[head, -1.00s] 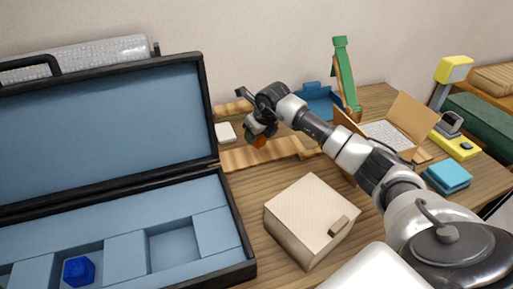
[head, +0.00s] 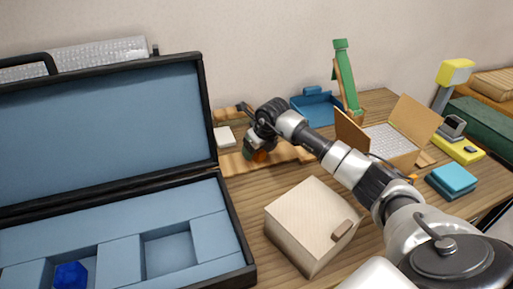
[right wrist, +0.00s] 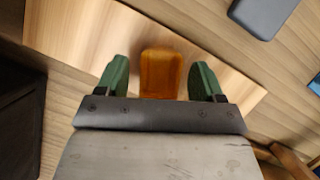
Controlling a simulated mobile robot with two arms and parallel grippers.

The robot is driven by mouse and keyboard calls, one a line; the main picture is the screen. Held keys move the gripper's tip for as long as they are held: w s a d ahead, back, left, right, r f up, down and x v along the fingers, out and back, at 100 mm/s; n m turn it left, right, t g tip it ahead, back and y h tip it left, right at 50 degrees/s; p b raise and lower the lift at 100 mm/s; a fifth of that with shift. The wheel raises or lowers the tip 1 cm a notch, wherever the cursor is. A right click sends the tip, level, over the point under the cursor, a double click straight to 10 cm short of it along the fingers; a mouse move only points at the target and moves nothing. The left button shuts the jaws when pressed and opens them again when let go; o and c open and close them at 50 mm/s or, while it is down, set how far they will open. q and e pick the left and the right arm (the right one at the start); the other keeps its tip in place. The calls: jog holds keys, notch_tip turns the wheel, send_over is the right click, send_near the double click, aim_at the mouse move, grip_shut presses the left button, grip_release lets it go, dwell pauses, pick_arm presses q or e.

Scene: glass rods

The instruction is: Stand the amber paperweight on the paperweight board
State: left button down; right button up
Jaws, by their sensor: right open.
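The amber paperweight (head: 260,156) is a small orange block, partly hidden by my right gripper (head: 254,152) in the head view. In the right wrist view the paperweight (right wrist: 162,74) lies between the two green fingers of my right gripper (right wrist: 162,82), with a gap on each side. The gripper is open. A pale wooden board (right wrist: 85,35) lies beneath the paperweight in that view; it also shows in the head view (head: 230,165). I cannot tell whether the paperweight stands upright. My left gripper is not in view.
An open black case with blue lining (head: 100,130) fills the left and holds a blue piece (head: 70,275). A cream box (head: 312,222) stands in front of my right arm. Behind are a blue tray (head: 317,105), a green post (head: 346,75) and an open carton (head: 395,150).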

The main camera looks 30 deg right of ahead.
jog(key=shift+r, duration=0.1)
jog(key=shift+r, duration=0.2)
jog(key=v, duration=1.1)
jog(key=shift+s+r+b, duration=0.2)
jog(key=shift+r+b, duration=0.1)
jog(key=shift+b, duration=0.1)
jog(key=shift+r, duration=0.1)
